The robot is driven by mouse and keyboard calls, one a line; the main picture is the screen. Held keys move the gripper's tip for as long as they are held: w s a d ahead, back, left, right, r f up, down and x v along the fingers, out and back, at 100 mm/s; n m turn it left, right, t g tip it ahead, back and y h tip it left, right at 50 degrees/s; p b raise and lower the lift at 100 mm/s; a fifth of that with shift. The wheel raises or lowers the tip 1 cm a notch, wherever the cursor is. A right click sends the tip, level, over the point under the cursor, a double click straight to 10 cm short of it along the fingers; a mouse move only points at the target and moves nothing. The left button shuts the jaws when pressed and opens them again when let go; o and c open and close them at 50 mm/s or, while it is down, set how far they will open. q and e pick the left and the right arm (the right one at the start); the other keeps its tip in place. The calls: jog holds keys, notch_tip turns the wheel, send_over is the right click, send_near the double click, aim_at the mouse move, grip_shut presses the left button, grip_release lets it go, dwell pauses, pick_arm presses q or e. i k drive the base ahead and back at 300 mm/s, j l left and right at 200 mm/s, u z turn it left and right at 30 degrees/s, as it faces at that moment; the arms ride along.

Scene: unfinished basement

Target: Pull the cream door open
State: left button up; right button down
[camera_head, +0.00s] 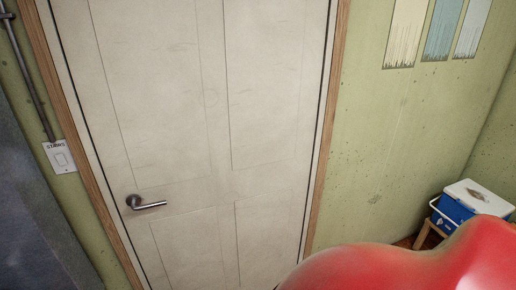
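The cream door (185,110) fills the middle of the head view and sits shut in its wooden frame. It has several recessed panels. A metal lever handle (147,203) is on the door's left side, its lever pointing right. Neither of my grippers shows in this view, and nothing touches the handle. The bottom of the door is cut off by the picture's lower edge.
A large red rounded shape (400,272) covers the lower right. Behind it, a blue and white cooler (470,207) stands on a small wooden stool (428,233).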

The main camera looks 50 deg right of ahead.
aim_at(201, 115)
jog(key=z, duration=1.25)
jog(key=i+j+z, duration=0.4)
jog(key=j, duration=0.45)
jog(key=i, duration=0.1)
